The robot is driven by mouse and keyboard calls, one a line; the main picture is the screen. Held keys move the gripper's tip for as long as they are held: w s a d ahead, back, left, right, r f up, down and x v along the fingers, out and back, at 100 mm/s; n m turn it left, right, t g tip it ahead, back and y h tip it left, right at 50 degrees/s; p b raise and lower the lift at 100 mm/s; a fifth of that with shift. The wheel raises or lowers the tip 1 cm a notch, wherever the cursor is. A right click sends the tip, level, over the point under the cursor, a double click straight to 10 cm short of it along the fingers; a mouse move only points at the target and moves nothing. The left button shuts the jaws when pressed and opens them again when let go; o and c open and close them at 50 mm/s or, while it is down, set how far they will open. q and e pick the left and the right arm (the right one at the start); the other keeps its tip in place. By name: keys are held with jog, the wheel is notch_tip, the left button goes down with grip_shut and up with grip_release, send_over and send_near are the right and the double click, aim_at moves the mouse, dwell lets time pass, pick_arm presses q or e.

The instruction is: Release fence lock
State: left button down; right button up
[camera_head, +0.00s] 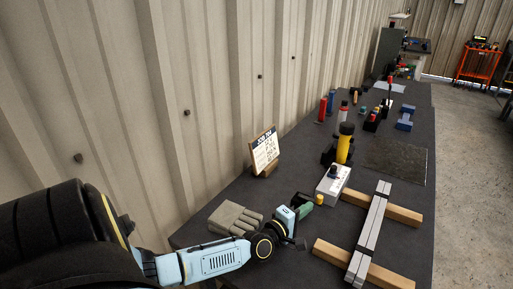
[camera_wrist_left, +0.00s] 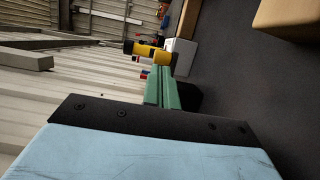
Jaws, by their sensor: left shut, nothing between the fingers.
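A pale grey box (camera_head: 333,186) with a dark knob on top stands on the dark bench. A small yellow knob (camera_head: 319,199) sits at its near end; which part is the fence lock I cannot tell for sure. My left gripper (camera_head: 307,204) has green fingers, shut and empty, with their tips close to the yellow knob. In the left wrist view the shut fingers (camera_wrist_left: 164,78) point at the yellow knob (camera_wrist_left: 160,58), with the box (camera_wrist_left: 182,52) behind. Whether the tips touch the knob I cannot tell. My right gripper is out of view.
Two grey rails (camera_head: 368,232) lie across wooden bars (camera_head: 400,214) right of the box. A yellow and black cylinder (camera_head: 345,145) stands behind the box. A sign (camera_head: 264,151) and a grey-beige block (camera_head: 234,219) are by the wall. A dark mat (camera_head: 396,160) lies farther back.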

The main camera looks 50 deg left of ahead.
pick_arm(q)
jog(key=s, duration=0.6)
jog(key=shift+s, duration=0.15)
jog(key=s, duration=1.4)
jog(key=shift+s, duration=0.35)
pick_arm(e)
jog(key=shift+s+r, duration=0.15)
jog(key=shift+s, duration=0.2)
pick_arm(q)
jog(key=shift+d, duration=0.1)
